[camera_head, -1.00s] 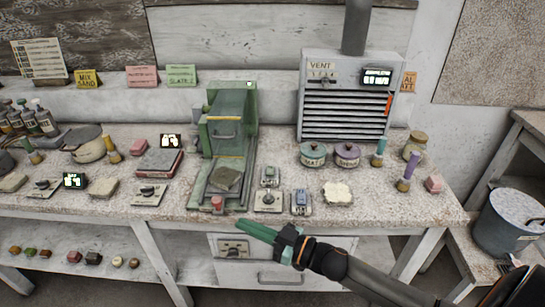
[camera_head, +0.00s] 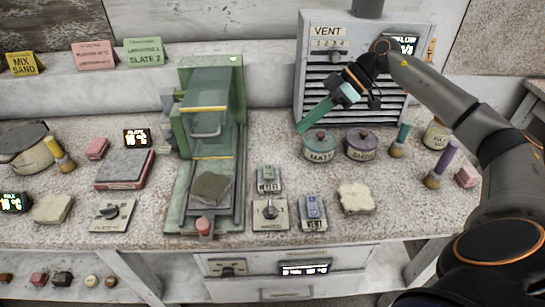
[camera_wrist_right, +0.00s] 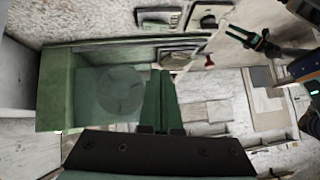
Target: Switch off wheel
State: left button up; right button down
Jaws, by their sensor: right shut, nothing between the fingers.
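The green wheel machine (camera_head: 212,115) stands mid-bench, a grey-brown stone slab (camera_head: 211,188) on its bed. In the right wrist view, a round wheel (camera_wrist_right: 122,92) shows dimly behind its clear guard. A small rocker switch (camera_head: 267,180), its label seeming to read WHEEL, sits right of the bed; its on or off position is too small to tell. My right gripper (camera_head: 303,128) is shut and empty, raised before the vent box, up and right of that switch. Its closed fingers (camera_wrist_right: 163,100) also show in the wrist view. What looks like my left gripper (camera_wrist_right: 262,40) shows there too, its jaws unclear.
A dial switch (camera_head: 270,212) and a VENT switch (camera_head: 312,212) sit close by the wheel switch. Lidded pots (camera_head: 320,147) and (camera_head: 362,146) stand below my right gripper. The vent box (camera_head: 345,95) stands behind. A pale stone (camera_head: 356,197) lies right of the switches.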

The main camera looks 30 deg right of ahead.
jog(key=shift+s, duration=0.15)
send_near(264, 174)
jog(key=w+a, duration=0.2)
jog(key=a, duration=0.1)
jog(key=shift+r, duration=0.25)
jog(key=f, duration=0.3)
jog(key=shift+s+a+f, duration=0.15)
jog(key=shift+a+f, duration=0.1)
jog(key=shift+a, duration=0.15)
jog(key=shift+f, duration=0.5)
